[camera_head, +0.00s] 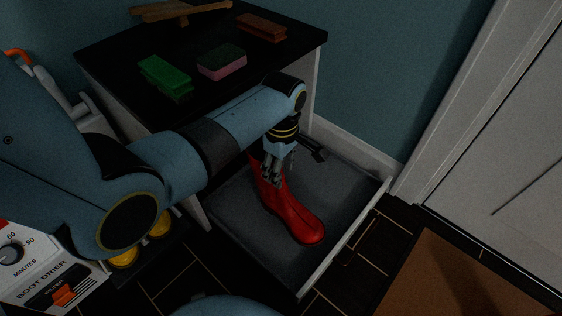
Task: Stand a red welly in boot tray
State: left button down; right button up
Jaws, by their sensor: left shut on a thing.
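My left gripper points down and is shut on the upper part of the welly's shaft. The arm hides the top of the shaft. The sole appears to be on or just above the tray floor; I cannot tell which. My right gripper does not show.
On the cabinet top (205,40) lie a green brush (165,77), a pink-and-dark sponge (222,62), a brown brush (262,26) and a wooden piece (180,10). A boot drier (50,270) stands at lower left. A brown mat (450,280) and white door (505,130) are right.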

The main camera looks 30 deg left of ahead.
pick_arm(q)
jog(key=shift+a, duration=0.1)
jog(key=shift+w+a+f, duration=0.2)
jog(key=shift+a, duration=0.35)
jog(key=shift+w+a+f, duration=0.15)
jog(key=shift+a+f, duration=0.05)
jog(key=shift+a, duration=0.3)
jog(key=shift+f, duration=0.15)
jog(key=shift+f, duration=0.4)
dwell(0.5)
jog(key=shift+s+f+b, duration=0.1)
jog(key=shift+f+b, duration=0.2)
jog(key=shift+f, duration=0.1)
jog(key=shift+s+f, duration=0.15)
jog(key=shift+f, duration=0.05)
